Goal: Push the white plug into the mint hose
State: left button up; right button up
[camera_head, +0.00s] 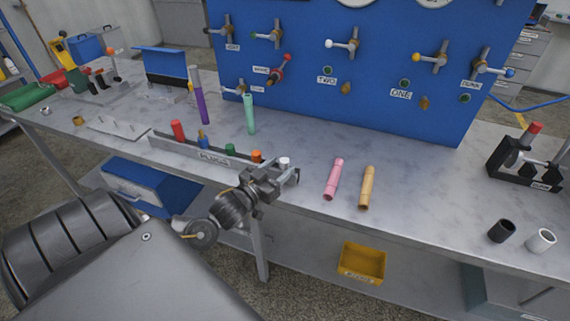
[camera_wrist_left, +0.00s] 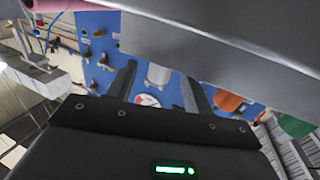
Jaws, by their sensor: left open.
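The white plug (camera_head: 284,162) stands at the right end of the plug rack (camera_head: 190,151). My left gripper (camera_head: 282,177) is at that end of the rack, right at the white plug. In the left wrist view its two fingers (camera_wrist_left: 158,92) are apart, with the white plug (camera_wrist_left: 158,74) showing between them; I cannot tell if they touch it. The mint hose (camera_head: 249,114) stands upright at the foot of the blue panel, behind the rack. My right gripper is not in view.
The rack also holds an orange plug (camera_head: 257,156), a green plug (camera_head: 230,149), a blue plug (camera_head: 202,141) and a red plug (camera_head: 178,130). Pink (camera_head: 333,179) and tan (camera_head: 366,187) hoses are to the right.

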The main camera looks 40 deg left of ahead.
aim_at(283, 161)
pick_arm(q)
jog(key=shift+w+r, duration=0.1)
jog(key=shift+w, duration=1.45)
jog(key=c, duration=1.1)
jog(key=shift+o, duration=0.2)
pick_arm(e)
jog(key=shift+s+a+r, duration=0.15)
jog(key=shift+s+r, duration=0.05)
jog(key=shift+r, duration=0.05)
pick_arm(q)
jog(key=shift+r, duration=0.25)
jog(key=r, duration=0.1)
jog(key=s+r, duration=0.1)
jog(key=r, duration=0.1)
jog(key=shift+r, duration=0.25)
jog(key=s+r+p, duration=0.5)
jog(key=s+r, duration=0.4)
jog(key=s, duration=0.4)
jog(key=shift+a+p, duration=0.2)
jog(key=shift+p, duration=0.2)
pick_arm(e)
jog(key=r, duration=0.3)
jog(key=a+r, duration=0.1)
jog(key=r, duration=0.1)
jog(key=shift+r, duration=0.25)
